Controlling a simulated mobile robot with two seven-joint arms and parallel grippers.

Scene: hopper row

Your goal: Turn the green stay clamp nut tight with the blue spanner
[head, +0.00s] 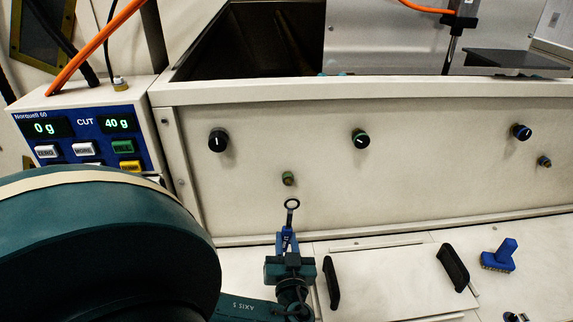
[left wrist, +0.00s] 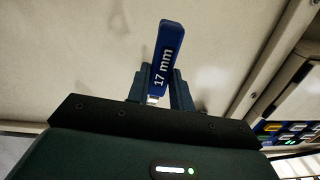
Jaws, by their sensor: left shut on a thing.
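The green stay clamp nut (head: 288,178) is a small nut low on the cream front panel, below and between two dark knobs. The left wrist view shows the spanner's blue handle (left wrist: 168,50), marked 17 mm, between the fingers (left wrist: 158,90). My right gripper is not in view.
Black handles (head: 453,268) and a blue brush (head: 499,256) are on the lower surface. A control box (head: 90,135) stands left.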

